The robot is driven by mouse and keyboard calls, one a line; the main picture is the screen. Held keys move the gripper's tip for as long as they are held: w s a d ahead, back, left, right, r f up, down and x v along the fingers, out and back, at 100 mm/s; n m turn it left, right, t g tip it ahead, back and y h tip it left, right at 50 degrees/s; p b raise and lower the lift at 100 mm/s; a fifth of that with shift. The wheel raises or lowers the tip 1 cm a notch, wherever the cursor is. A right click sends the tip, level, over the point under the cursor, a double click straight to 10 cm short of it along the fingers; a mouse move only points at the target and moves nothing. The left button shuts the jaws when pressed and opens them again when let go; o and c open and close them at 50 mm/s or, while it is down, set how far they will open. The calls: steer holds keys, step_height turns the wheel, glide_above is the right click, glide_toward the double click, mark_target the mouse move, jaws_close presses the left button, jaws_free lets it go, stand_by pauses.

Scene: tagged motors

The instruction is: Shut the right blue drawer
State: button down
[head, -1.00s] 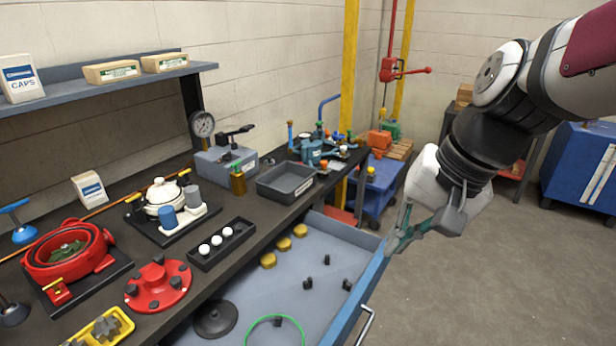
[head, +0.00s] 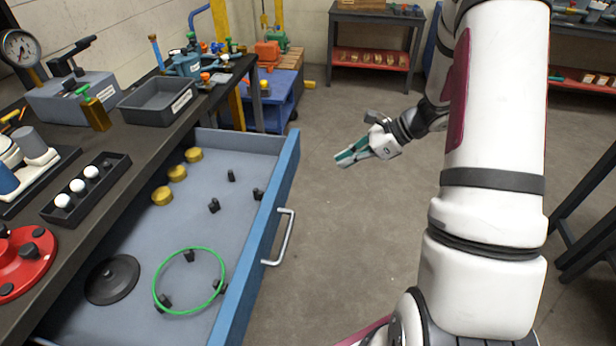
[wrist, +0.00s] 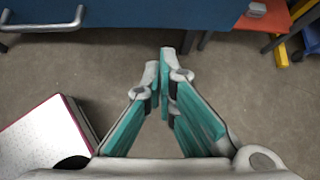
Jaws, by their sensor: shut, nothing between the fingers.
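The right blue drawer (head: 262,235) stands pulled out from under the dark workbench in the head view. Its front has a silver bar handle (head: 284,238). Inside lie several brass discs, small black parts, a black round disc and a green ring. My gripper (head: 342,160) is out over the floor, to the right of the drawer front and apart from it. Its teal fingers are shut and empty. In the wrist view, the fingertips (wrist: 164,58) point toward the blue drawer front (wrist: 150,14), with the handle (wrist: 42,22) at the upper left.
The workbench (head: 150,133) holds a grey tray (head: 157,100), a gauge and a black holder with white balls (head: 86,188). A blue cart (head: 275,100) stands behind the drawer. Another bench (head: 375,22) is at the back.

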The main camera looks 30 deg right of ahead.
steer(key=shift+w+a+r+x, duration=0.1)
steer(key=shift+w+r+x, duration=0.15)
steer(key=shift+x, duration=1.9)
steer(key=shift+w+a+r+x, duration=0.15)
steer(key=shift+r+x, duration=0.05)
steer(key=shift+x, duration=2)
steer(key=shift+w+a+r+x, duration=0.1)
steer(key=shift+w+r+x, duration=0.15)
steer(key=shift+x, duration=1.9)
steer(key=shift+a, duration=0.1)
steer(key=w+a+b, duration=0.2)
steer(key=w+a, duration=0.4)
steer(key=a, duration=0.2)
steer(key=w+a+b, duration=0.2)
steer(key=w+a, duration=0.4)
steer(key=a, duration=0.2)
steer(key=w+a+b, duration=0.2)
steer(key=w+a, duration=0.4)
steer(key=a, duration=0.3)
steer(key=shift+w+a, duration=0.5)
steer(key=shift+a, duration=0.1)
steer(key=shift+a+r, duration=0.1)
